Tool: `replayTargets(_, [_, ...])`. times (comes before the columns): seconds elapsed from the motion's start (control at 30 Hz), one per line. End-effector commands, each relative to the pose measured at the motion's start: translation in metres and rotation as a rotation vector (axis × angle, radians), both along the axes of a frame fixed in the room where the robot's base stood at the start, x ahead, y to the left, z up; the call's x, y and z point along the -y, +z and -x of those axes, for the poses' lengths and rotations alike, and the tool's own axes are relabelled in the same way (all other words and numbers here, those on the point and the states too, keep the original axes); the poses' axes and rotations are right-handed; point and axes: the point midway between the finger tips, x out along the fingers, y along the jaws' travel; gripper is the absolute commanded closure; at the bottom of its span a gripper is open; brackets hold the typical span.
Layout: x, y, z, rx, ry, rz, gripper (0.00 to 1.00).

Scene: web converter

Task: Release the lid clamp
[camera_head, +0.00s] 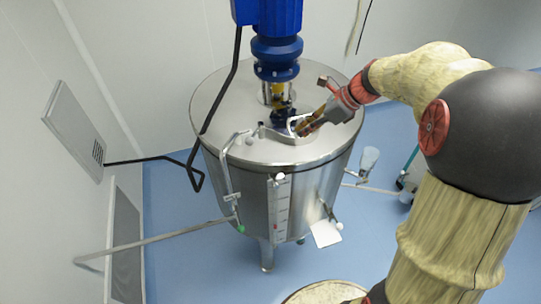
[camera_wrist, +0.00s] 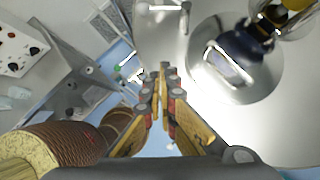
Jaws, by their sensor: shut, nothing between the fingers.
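The steel tank's round lid (camera_head: 215,105) carries a small hatch with a bent handle (camera_head: 298,122); the handle also shows in the wrist view (camera_wrist: 229,65). My gripper (camera_head: 304,130) is over the lid beside the hatch handle, fingers pointing down-left. In the wrist view its fingertips (camera_wrist: 163,72) are together and empty. Contact with the lid cannot be told.
A blue motor column (camera_head: 276,45) rises from the lid behind my gripper. A bent pipe (camera_head: 228,165) runs down the tank's left front. A black cable (camera_head: 222,85) passes along the left. A wall panel (camera_head: 75,130) is at left. Blue floor (camera_head: 190,265) is open in front.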

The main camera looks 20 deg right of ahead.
Motion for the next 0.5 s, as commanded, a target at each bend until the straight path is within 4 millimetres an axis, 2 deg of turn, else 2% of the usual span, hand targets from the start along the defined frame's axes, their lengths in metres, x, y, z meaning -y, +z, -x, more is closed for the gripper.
replayTargets(0.03, [-0.006, 0.014, -0.005, 0.03, 0.043, -0.012, 1.0])
replayTargets(0.1, [-0.013, 0.023, -0.004, 0.053, 0.092, -0.022, 1.0])
replayTargets(0.5, [-0.017, 0.024, -0.001, 0.067, 0.133, -0.022, 1.0])
